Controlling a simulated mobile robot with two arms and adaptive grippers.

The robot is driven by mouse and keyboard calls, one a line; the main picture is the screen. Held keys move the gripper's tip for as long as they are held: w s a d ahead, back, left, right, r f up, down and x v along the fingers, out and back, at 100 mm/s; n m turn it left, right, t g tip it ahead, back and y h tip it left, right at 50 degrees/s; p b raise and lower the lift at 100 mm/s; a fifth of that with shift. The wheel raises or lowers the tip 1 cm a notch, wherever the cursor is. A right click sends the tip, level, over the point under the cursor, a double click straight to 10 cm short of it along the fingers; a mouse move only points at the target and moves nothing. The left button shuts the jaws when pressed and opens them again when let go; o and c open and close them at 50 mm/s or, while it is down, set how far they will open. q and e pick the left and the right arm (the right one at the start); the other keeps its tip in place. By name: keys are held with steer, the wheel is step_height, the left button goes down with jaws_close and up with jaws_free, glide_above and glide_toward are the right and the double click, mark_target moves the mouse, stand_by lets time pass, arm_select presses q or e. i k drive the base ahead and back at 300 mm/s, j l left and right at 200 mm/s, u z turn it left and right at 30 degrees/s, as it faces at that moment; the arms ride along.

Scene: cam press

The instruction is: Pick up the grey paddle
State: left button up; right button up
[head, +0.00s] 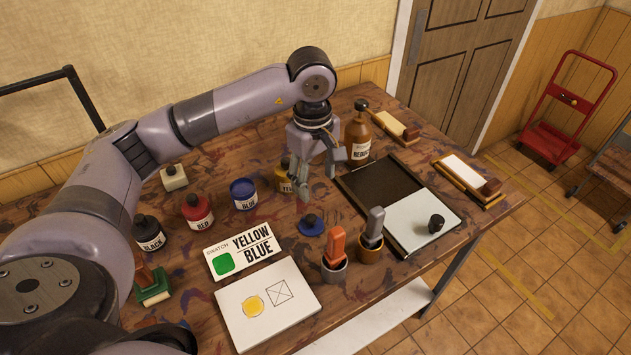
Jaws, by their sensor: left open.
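The grey paddle (375,224) stands upright, its lower end inside a brown-gold cup (370,249) near the table's front edge. An orange paddle (337,245) stands in a grey cup (334,268) just to the left of it. My left gripper (318,199) is open and points down above the middle of the table. It is apart from the grey paddle, behind it and to its left. Nothing shows between its fingers. My right gripper does not show.
A brown bottle (358,134) stands right of my left gripper. A black-and-white board (382,185) with a black knob (436,223) lies right of the paddles. Ink jars, including a blue one (243,195), stand at the left. A swatch card (241,249) and a white pad (268,304) lie in front.

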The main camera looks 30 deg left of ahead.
mark_target(372, 234)
steer(key=k+l, duration=0.2)
steer(key=k, duration=0.3)
steer(key=k+l, duration=0.2)
steer(key=k, duration=0.25)
steer(key=k+l, duration=0.2)
steer(key=k, duration=0.3)
